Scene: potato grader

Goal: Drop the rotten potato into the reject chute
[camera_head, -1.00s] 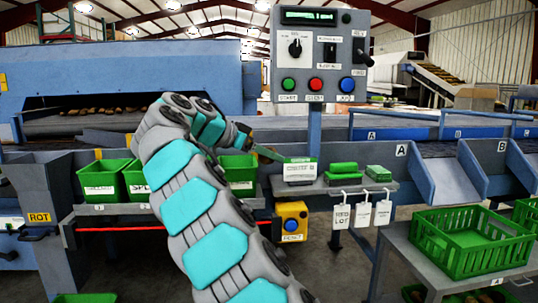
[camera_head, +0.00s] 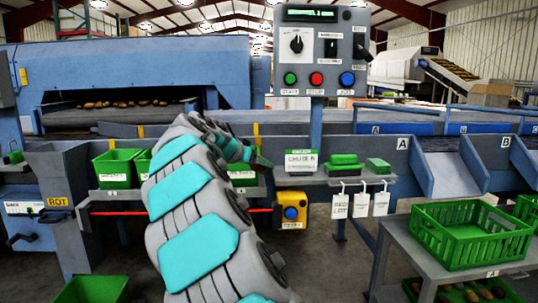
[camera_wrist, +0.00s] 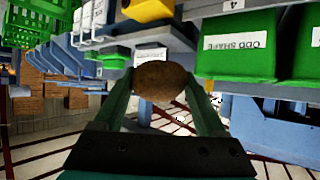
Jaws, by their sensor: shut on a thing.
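My gripper (camera_wrist: 160,92) is shut on a brown potato (camera_wrist: 160,77), held between its two green fingertips in the wrist view. In the head view my gripper (camera_head: 258,161) is small, in front of the shelf, and the potato cannot be made out there. The chute marked ROT (camera_head: 62,172) is the blue-grey hopper at the left of the head view, well to the left of my gripper. Its inside is hidden from this angle.
Green bins (camera_head: 117,169) line the shelf between the chute and my arm; one in the wrist view reads ODD SHAPE (camera_wrist: 238,45). A yellow reset box (camera_head: 291,209) hangs below the shelf. A control panel (camera_head: 319,49) stands behind. A green crate (camera_head: 471,235) sits on a table at right.

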